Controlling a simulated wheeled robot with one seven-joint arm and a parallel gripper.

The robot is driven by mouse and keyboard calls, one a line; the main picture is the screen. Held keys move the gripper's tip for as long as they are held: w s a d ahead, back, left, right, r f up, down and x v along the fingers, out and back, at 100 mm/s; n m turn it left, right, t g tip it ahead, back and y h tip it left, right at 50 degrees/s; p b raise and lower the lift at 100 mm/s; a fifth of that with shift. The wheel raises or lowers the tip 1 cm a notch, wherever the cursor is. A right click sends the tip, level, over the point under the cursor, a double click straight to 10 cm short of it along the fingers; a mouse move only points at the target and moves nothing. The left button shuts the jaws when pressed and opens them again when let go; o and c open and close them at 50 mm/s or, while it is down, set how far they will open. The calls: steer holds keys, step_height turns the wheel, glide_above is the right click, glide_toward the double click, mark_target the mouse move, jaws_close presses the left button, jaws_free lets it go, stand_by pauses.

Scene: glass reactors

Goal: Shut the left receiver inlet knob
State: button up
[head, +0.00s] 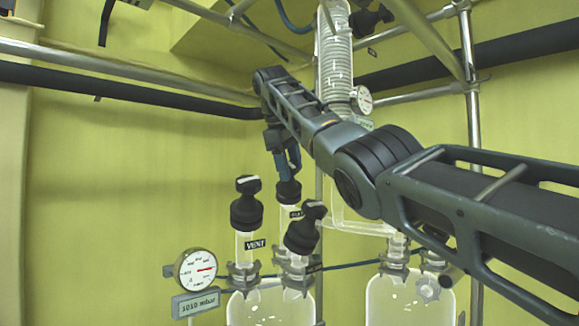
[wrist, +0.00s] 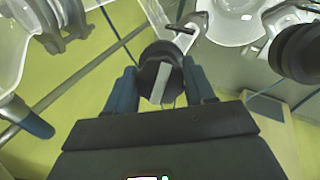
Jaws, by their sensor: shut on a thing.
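The left receiver (head: 270,308) is a clear glass vessel at the lower middle of the head view, with three black knobs on its necks. My gripper (head: 288,172) points down from above onto the rear knob, which I take as the inlet knob (head: 288,192); the label below it is partly hidden. In the wrist view the round black knob (wrist: 160,72), with a pale bar across its face, sits between the two fingers of my gripper (wrist: 160,88). The fingers are shut on it. The knob's far side and exact turn are hard to judge.
The vent knob (head: 246,205) stands close to the left, and another black knob (head: 304,232) stands in front. A pressure gauge (head: 195,269) is at the lower left. A second glass receiver (head: 410,300) stands to the right. Metal rails (head: 130,68) cross above.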

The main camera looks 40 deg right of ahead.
steer(key=m+y, duration=0.1)
steer(key=m, duration=0.3)
steer(key=m+y, duration=0.1)
steer(key=m, duration=0.2)
steer(key=shift+m, duration=0.4)
steer(key=m+y, duration=0.1)
steer(key=m, duration=0.3)
steer(key=shift+f+t, duration=0.1)
steer(key=shift+t, duration=0.2)
steer(key=shift+a+m+t+y, duration=0.1)
steer(key=shift+m+t+y, duration=0.2)
steer(key=shift+m, duration=1.3)
steer(key=o, duration=1)
